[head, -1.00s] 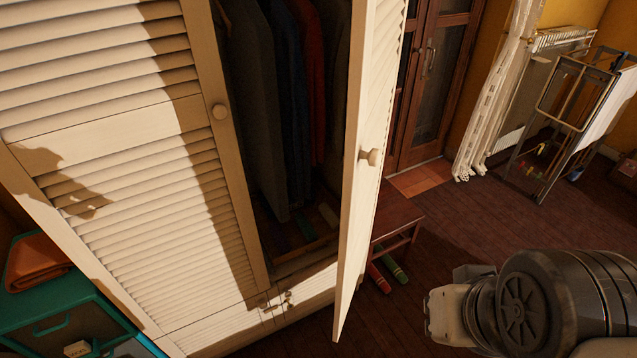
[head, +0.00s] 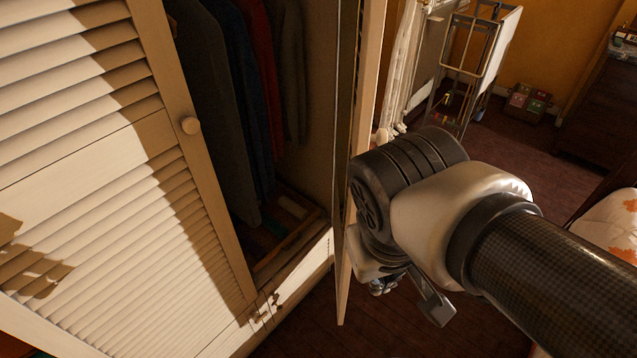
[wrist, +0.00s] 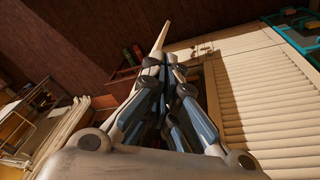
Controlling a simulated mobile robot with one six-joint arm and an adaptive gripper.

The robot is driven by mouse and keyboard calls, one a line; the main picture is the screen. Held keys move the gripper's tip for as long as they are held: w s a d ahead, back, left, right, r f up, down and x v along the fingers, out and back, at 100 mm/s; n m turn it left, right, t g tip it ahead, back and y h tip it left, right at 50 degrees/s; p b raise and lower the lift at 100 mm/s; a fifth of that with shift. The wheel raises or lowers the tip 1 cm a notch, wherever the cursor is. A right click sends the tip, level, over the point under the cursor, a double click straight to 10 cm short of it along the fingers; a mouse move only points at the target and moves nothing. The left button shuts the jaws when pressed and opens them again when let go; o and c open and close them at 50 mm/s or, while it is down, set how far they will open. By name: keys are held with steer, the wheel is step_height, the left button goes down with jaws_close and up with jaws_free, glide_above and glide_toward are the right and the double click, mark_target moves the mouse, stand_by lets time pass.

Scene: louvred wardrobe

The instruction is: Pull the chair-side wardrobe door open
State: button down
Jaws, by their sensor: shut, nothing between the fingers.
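The open wardrobe door (head: 368,60) stands out from the wardrobe on the right of the opening, seen nearly edge-on in the head view. A pale round knob (head: 382,135) shows beside its edge, just above my wrist. My gripper (head: 382,285) is beside the lower part of this door, partly hidden by my wrist; I cannot tell whether it touches. In the wrist view my gripper (wrist: 165,70) has its fingers together and empty, with a pale edge, likely the door's, beyond the tips. The other louvred door (head: 120,190) is closed, with a round knob (head: 191,125).
Clothes (head: 240,100) hang inside the wardrobe. A drying rack (head: 470,60) and a pale curtain (head: 405,60) stand behind the door. A cushion with orange flowers (head: 610,222) is at the right edge. Dark floor (head: 300,335) is clear in front.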

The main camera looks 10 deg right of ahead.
steer(key=w+a+f+n+g+h, duration=0.1)
steer(key=w+f+h, duration=0.1)
steer(key=w+h, duration=0.35)
steer(key=w+a+f+n+h, duration=0.2)
steer(key=w+h, duration=0.3)
steer(key=w, duration=0.2)
steer(key=w+a+f+n+t+h, duration=0.2)
steer(key=w+a+t, duration=0.2)
steer(key=a, duration=0.2)
steer(key=w+a+f+n+t+h, duration=0.1)
steer(key=w+a+f+t+h, duration=0.15)
steer(key=a+t, duration=0.2)
steer(key=w+d+y, duration=0.1)
steer(key=w+d, duration=0.3)
steer(key=d, duration=0.7)
steer(key=shift+w+d+f, duration=0.15)
steer(key=shift+w+d, duration=0.2)
steer(key=shift+w, duration=0.05)
